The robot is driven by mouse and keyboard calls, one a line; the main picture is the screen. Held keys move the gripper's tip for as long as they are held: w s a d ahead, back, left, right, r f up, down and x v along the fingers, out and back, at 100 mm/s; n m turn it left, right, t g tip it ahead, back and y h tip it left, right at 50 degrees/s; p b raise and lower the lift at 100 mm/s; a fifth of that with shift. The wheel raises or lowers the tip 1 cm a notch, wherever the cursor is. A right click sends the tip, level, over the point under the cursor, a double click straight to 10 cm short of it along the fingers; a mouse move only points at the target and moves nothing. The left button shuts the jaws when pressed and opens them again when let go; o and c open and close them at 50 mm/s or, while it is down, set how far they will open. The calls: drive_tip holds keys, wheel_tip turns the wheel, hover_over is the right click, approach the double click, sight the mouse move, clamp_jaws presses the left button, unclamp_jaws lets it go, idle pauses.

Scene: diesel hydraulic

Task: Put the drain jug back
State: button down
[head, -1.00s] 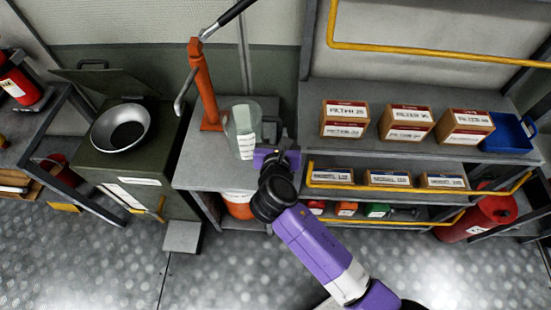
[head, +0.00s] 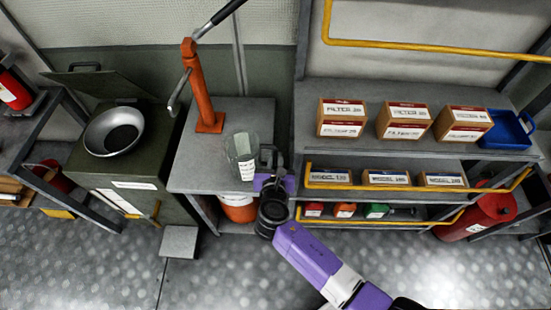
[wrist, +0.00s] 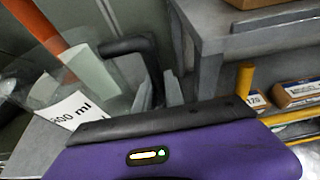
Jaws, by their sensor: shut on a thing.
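The clear drain jug (head: 241,157) is upright, with a pale label strip and a dark handle on its right side. In the head view it appears over the front right part of the grey bench top; I cannot tell whether its base touches. My gripper (head: 268,172) comes from the right and is shut on the jug's handle. In the wrist view the jug (wrist: 75,85) is at the left with part of a printed "ml" label showing. Its dark handle (wrist: 128,46) runs down to my gripper's fingers (wrist: 160,95), which partly hide it.
An orange hand pump (head: 204,90) stands behind the jug on the bench (head: 200,160). An orange container (head: 238,209) sits beneath. A shelf unit (head: 350,88) with filter boxes and yellow rails is close on the right. A green cabinet with a metal funnel (head: 114,132) stands left.

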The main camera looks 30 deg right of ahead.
drive_tip(key=shift+f, duration=0.1)
drive_tip(key=c, duration=1.4)
unclamp_jaws()
drive_tip(key=v, duration=1.2)
